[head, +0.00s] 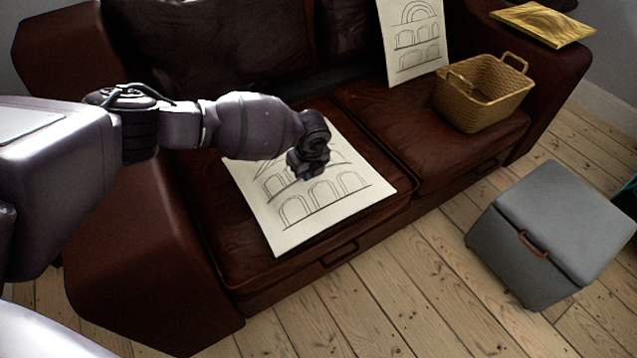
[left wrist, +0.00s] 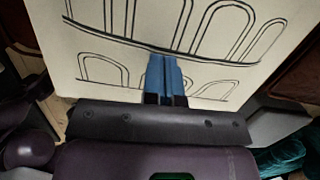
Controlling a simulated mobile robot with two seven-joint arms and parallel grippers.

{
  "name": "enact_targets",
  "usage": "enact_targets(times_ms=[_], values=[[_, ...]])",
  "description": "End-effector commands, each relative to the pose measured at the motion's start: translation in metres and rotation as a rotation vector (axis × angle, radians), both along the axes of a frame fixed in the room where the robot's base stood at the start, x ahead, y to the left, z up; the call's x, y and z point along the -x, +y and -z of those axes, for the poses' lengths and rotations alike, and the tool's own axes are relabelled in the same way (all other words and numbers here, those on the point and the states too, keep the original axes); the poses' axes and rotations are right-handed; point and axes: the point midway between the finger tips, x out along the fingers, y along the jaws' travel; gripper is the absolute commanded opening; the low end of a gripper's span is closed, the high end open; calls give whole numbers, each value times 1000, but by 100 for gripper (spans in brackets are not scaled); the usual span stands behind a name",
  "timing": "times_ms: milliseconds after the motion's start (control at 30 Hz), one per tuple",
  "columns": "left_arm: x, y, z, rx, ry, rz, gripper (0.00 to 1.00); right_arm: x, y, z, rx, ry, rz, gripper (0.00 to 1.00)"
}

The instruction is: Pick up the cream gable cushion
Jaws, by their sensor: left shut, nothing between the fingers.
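A flat cream cushion (head: 335,212) with black line drawings of arches lies on the left seat of the brown leather sofa. Its upper part is partly hidden behind my left arm, so I cannot see its whole drawing. A second cream cushion (head: 414,38) with a round arch drawn at its top leans upright against the sofa back. My left gripper (head: 304,176) points down over the lying cushion. In the left wrist view its blue fingertips (left wrist: 165,62) are together and empty, in front of the cushion's arch drawing (left wrist: 215,30). I cannot tell if they touch it. My right gripper is not in view.
A wicker basket (head: 484,96) stands on the right seat of the sofa (head: 215,235). A gold patterned book or panel (head: 543,24) lies on the right armrest. A grey storage stool (head: 566,212) stands on the floorboards at right.

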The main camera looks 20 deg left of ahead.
Motion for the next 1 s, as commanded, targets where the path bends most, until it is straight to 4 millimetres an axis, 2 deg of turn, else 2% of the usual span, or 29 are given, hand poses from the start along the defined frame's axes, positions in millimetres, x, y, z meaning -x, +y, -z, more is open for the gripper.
enact_targets(times_ms=[33, 200, 300, 433, 800, 1000], values=[[-4, 8, 5, -2, 4, -3, 0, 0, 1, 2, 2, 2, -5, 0], [-17, 26, 4, -2, 2, -1, 0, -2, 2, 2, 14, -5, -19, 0], [-14, 24, 15, -1, 7, 0, 0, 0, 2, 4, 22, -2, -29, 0], [-15, 23, 17, 1, 3, 0, 0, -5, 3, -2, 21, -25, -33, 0], [-13, 23, 21, -1, 5, 0, 0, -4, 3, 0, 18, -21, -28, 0], [-3, 7, 19, 1, 5, 3, 0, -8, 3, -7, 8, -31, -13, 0]])
